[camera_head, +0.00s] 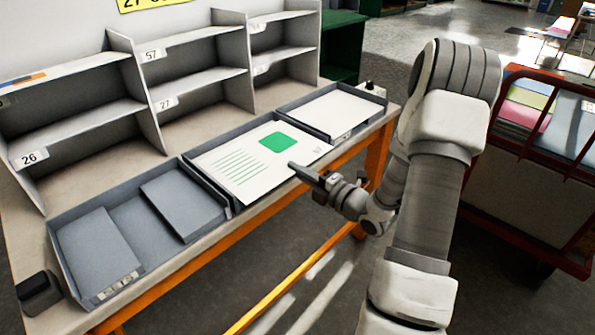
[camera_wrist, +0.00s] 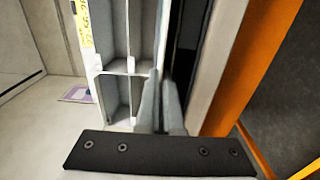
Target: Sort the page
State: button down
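The page (camera_head: 240,165) is white with a green square and green lines. It lies flat over the middle tray (camera_head: 222,202) on the table. My gripper (camera_head: 297,168) is over the page's right side near the table's front edge; I cannot tell whether it touches the page. In the wrist view its two fingers (camera_wrist: 161,105) are close together with no page visible between them. A right tray (camera_head: 375,94) holds blank white paper (camera_head: 335,108). A left tray (camera_head: 65,285) holds two grey flat pieces, one (camera_head: 95,245) with a label at its front.
A grey shelf unit with numbered compartments (camera_head: 205,75) stands along the table's back. A small dark block (camera_head: 39,292) sits at the table's left end. A red cart (camera_head: 535,75) with coloured stacks stands at right. The table's frame (camera_head: 375,152) is orange.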

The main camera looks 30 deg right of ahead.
jog(key=c, duration=1)
grip_release()
jog(key=p+v, duration=0.2)
jog(key=v, duration=1.5)
jog(key=shift+s, duration=0.2)
jog(key=shift+c, duration=0.3)
